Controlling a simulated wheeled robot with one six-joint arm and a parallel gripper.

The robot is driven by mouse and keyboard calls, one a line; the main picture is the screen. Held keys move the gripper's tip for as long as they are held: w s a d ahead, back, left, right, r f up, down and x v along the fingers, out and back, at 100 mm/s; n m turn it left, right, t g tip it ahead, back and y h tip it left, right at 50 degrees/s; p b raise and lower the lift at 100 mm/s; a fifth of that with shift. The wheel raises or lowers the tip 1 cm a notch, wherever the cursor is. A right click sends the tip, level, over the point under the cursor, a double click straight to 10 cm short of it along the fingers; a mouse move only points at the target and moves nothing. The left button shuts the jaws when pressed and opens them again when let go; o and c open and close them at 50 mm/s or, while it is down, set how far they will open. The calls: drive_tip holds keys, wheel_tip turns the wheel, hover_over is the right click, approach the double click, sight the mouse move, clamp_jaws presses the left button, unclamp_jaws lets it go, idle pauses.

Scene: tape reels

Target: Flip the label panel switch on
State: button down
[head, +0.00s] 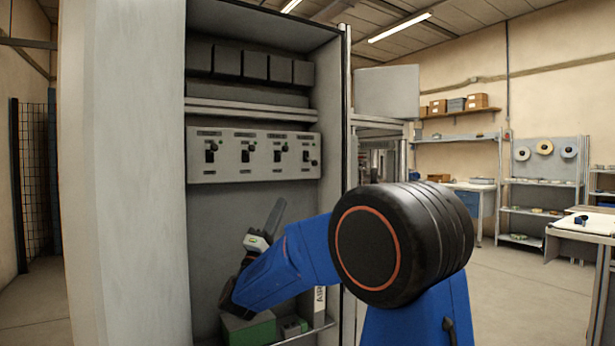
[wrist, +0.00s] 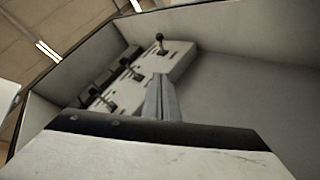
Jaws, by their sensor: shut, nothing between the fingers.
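A light grey switch panel (head: 262,170) spans the inside of an open grey cabinet. It carries several black lever switches in a row, each with a small label strip above that is too small to read. The panel also shows tilted in the wrist view (wrist: 140,75), with a black-knobbed lever (wrist: 160,40) beyond my fingertips. My gripper (head: 279,204) is shut and empty, below the panel and pointing up. Its fingers (wrist: 162,80) show apart from the levers.
The cabinet's side wall (head: 130,180) and right edge (head: 345,120) bound the space around my arm. Dark blocks (head: 255,64) sit above the panel. A green box (head: 250,330) lies at the cabinet bottom. Shelves and a table (head: 585,226) stand far right.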

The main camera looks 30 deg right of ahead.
drive_tip(key=shift+s+m+g+h, duration=0.3)
drive_tip(key=shift+g+h, duration=0.2)
drive_tip(key=shift+g, duration=0.1)
approach(311, 161)
drive_tip(key=w+r, duration=0.1)
drive_tip(key=w, duration=0.2)
drive_tip(key=shift+s+d+r, duration=0.2)
drive_tip(key=shift+d+r, duration=0.1)
drive_tip(key=shift+r, duration=0.15)
drive_tip(key=shift+s+d+r, duration=0.25)
drive_tip(key=shift+r, duration=0.2)
drive_tip(key=shift+s+d+r, duration=0.15)
drive_tip(key=shift+d+r, duration=0.05)
drive_tip(key=shift+d, duration=0.2)
drive_tip(key=shift+s+d+r, duration=0.15)
drive_tip(key=shift+d+r, duration=0.05)
drive_tip(key=shift+d, duration=0.2)
drive_tip(key=shift+s+d+r+t, duration=0.1)
drive_tip(key=shift+t, duration=0.2)
